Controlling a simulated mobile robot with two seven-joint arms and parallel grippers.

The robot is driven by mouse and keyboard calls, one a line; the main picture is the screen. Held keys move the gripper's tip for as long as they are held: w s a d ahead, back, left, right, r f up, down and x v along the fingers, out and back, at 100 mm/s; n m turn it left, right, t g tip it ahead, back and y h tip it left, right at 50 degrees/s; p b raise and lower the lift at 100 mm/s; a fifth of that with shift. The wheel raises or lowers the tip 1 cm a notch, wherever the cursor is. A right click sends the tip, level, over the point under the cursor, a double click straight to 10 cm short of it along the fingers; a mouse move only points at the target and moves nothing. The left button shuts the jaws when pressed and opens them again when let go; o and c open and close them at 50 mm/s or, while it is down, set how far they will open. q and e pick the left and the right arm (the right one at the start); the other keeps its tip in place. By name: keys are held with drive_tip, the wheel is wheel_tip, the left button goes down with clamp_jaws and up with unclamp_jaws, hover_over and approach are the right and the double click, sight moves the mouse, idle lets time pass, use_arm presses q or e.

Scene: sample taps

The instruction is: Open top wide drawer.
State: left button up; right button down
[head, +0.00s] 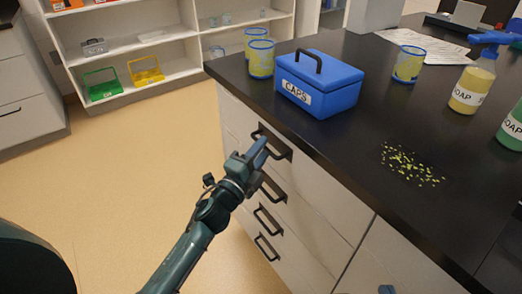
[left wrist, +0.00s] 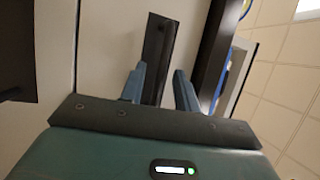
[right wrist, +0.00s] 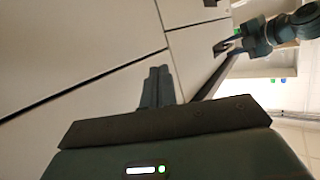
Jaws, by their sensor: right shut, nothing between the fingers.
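The top wide drawer (head: 236,116) is white, sits just under the black counter and looks closed. Its dark handle (head: 264,131) lies in a dark recess and also shows in the left wrist view (left wrist: 166,45). My left gripper (head: 258,152) is at this handle, partly covering it.
Several lower drawers with dark handles (head: 268,219) lie below. On the black counter (head: 350,150) stand a blue CAPS box (head: 320,85), yellow-filled cups (head: 261,60), soap bottles (head: 470,88) and scattered yellow bits (head: 410,166). The floor (head: 120,160) to the left is clear.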

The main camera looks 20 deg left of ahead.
use_arm(q)
drive_tip(key=shift+w, duration=0.1)
drive_tip(key=shift+c, duration=0.3)
clamp_jaws()
